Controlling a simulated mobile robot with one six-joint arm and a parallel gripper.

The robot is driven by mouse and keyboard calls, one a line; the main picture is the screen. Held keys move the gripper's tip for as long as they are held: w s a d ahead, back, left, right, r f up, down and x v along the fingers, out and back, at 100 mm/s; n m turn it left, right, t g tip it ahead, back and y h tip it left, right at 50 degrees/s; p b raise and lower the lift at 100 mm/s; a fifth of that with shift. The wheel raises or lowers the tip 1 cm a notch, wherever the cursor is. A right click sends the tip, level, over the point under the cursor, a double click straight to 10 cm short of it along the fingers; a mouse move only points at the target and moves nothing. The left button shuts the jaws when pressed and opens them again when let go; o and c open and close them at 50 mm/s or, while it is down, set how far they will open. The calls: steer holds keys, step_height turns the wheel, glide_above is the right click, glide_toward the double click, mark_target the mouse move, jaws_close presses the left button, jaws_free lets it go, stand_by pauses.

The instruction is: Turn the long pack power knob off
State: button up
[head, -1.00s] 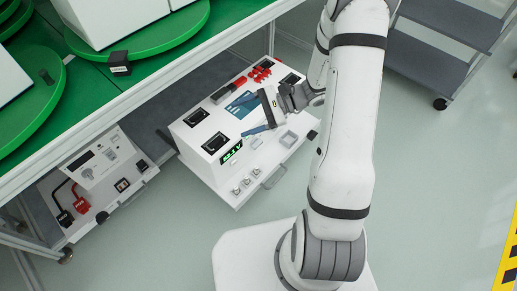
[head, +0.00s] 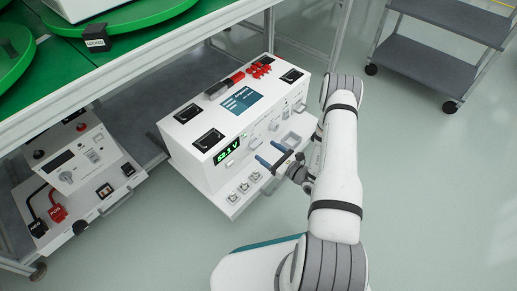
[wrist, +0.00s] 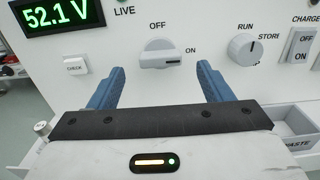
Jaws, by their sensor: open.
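The long pack (head: 232,128) is a white box with a lit green display (head: 229,150), which reads 52.1 V in the wrist view (wrist: 52,16). The power knob (wrist: 160,54) is a light grey round knob with a raised bar lying about level and a dark mark at its right end. "OFF" is printed above it and "LIVE" to its upper left. My gripper (head: 270,153) is open and empty in front of the pack's face. In the wrist view its blue fingers (wrist: 160,78) stand apart, left and right of the knob, without visible contact.
A second knob (wrist: 242,48) marked RUN and STORE sits right of the power knob, with a CHARGE switch (wrist: 300,45) beyond it. A CHECK button (wrist: 75,66) lies left. A ledge with small parts (head: 240,190) juts out below. Another unit (head: 75,165) stands left.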

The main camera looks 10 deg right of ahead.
mark_target(258, 146)
steer(key=b+x, duration=0.1)
steer(key=x, duration=0.4)
steer(key=shift+a, duration=0.1)
steer(key=c, duration=0.9)
steer(key=shift+a, duration=0.15)
steer(key=shift+c, duration=0.4)
